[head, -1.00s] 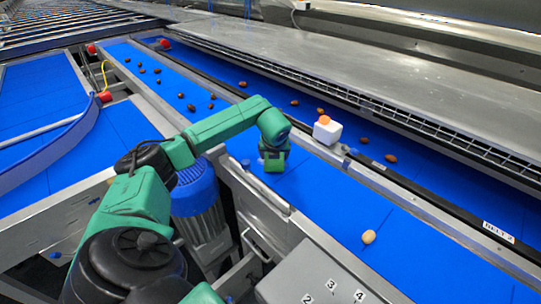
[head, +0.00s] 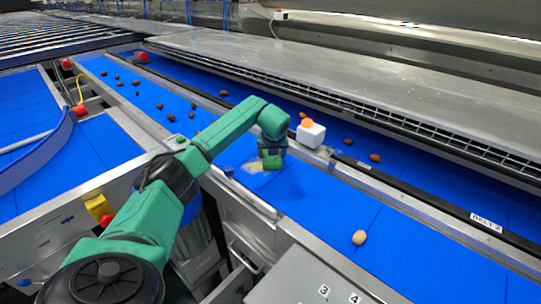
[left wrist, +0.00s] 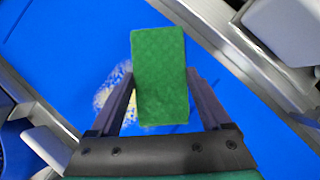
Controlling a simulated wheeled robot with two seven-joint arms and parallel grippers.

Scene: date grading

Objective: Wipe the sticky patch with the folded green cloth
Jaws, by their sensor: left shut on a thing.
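My left gripper (head: 271,162) is low over the near blue belt, shut on the folded green cloth. In the left wrist view the cloth (left wrist: 160,70) is a flat green rectangle between the two dark fingers (left wrist: 160,95). The sticky patch is a pale yellowish smear on the belt, seen left of the cloth and below its end in the left wrist view (left wrist: 110,97). In the head view the patch (head: 250,168) shows just left of the gripper. The cloth covers part of that area; whether it touches the belt I cannot tell. My right gripper is out of view.
A white box with an orange top (head: 310,134) stands on the metal divider close behind the gripper. A pale date (head: 359,237) lies on the near belt (head: 420,255) at front right. Several brown dates lie on the belts. The belt between gripper and pale date is clear.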

